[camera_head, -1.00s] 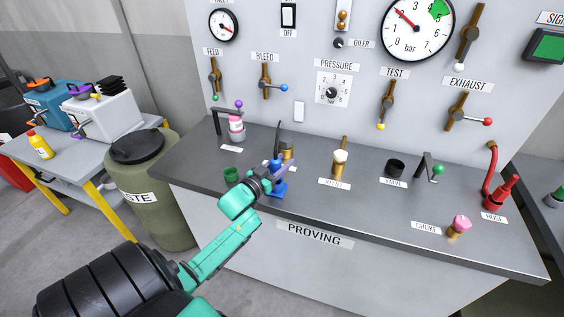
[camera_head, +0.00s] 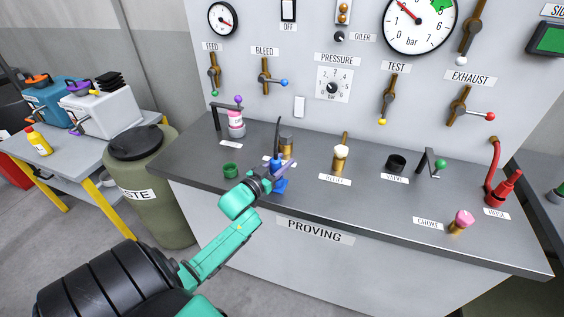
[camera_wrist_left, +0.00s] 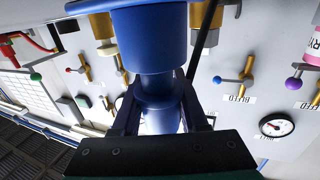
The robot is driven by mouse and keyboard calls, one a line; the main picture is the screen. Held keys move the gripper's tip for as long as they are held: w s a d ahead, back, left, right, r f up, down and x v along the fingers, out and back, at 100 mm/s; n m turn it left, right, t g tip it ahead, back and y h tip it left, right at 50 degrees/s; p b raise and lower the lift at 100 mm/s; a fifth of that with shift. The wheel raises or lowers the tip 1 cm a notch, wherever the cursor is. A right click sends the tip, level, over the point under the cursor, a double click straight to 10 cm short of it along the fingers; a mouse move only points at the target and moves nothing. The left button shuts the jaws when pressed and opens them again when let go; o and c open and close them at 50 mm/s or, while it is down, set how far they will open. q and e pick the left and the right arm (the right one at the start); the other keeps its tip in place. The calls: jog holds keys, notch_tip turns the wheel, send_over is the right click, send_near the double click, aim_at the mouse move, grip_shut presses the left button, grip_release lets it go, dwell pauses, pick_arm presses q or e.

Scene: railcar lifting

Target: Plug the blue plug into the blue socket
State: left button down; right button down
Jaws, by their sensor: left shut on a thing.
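The blue socket (camera_head: 281,186) is on the front part of the grey bench, directly below the plug and partly hidden by the gripper. In the left wrist view the blue plug (camera_wrist_left: 158,88) is between the two dark fingers. A wider blue part meets the top edge there. I cannot tell whether the plug touches or enters the socket. My right gripper is not in view.
A brass fitting (camera_head: 287,147) stands close behind the plug. A green cup (camera_head: 230,170) is to its left, and a brass relief valve (camera_head: 340,159) to its right. The panel wall rises behind.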

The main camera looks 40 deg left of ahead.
pick_arm(q)
jog(key=shift+f+b, duration=0.7)
jog(key=shift+f, duration=0.3)
jog(key=shift+c, duration=1.8)
grip_release()
jog(key=shift+s, duration=0.1)
jog(key=s+b, duration=0.1)
jog(key=s, duration=1.3)
jog(key=shift+s+b, duration=0.2)
jog(key=shift+b, duration=0.1)
